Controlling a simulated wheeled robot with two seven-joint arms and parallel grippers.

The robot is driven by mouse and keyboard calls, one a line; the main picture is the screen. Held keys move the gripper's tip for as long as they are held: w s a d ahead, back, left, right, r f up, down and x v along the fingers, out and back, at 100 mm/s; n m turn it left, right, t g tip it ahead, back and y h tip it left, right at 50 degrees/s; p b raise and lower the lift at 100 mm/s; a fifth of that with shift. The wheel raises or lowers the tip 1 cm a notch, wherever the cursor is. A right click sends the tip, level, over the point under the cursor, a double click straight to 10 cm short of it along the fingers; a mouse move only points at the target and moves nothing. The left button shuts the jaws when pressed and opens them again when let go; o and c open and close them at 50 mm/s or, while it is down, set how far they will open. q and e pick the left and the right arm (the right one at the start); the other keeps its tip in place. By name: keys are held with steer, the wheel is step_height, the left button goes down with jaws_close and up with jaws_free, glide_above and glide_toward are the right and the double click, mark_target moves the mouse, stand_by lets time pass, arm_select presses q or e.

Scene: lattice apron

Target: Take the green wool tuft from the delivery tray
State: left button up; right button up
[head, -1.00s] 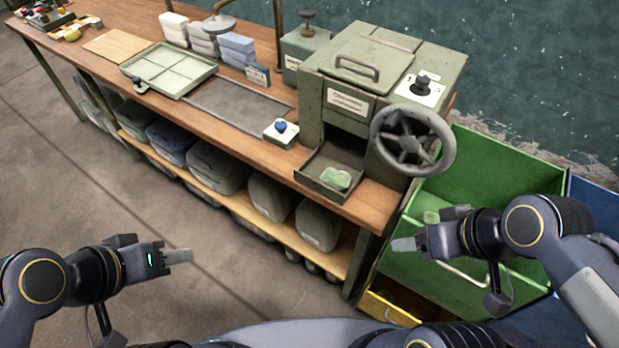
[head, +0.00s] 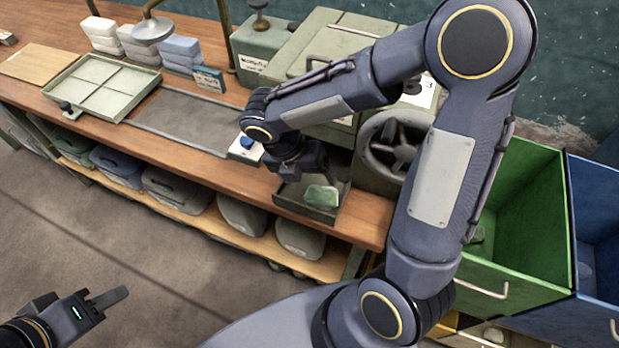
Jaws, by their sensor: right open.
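The green wool tuft (head: 322,196) lies in the delivery tray (head: 291,201) at the front of the green-grey machine. My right gripper (head: 299,182) points down over the left and back part of the tray, open and empty. The tuft shows just to the right of and below it in the picture; whether the fingers touch it I cannot tell. My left gripper (head: 107,298) is out over the floor at lower left, away from the table, with nothing seen in it. Its fingers overlap side-on, so the gap is hidden.
A handwheel (head: 393,146) stands right of the tray, partly behind my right arm. A green bin (head: 520,215) and a blue bin (head: 598,240) stand at right. A divided tray (head: 101,85) sits on the bench.

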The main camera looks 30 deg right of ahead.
mark_target(319, 193)
steer(key=x, duration=0.7)
steer(key=shift+s+f, duration=0.25)
steer(key=c, duration=0.8)
steer(key=shift+r, duration=0.1)
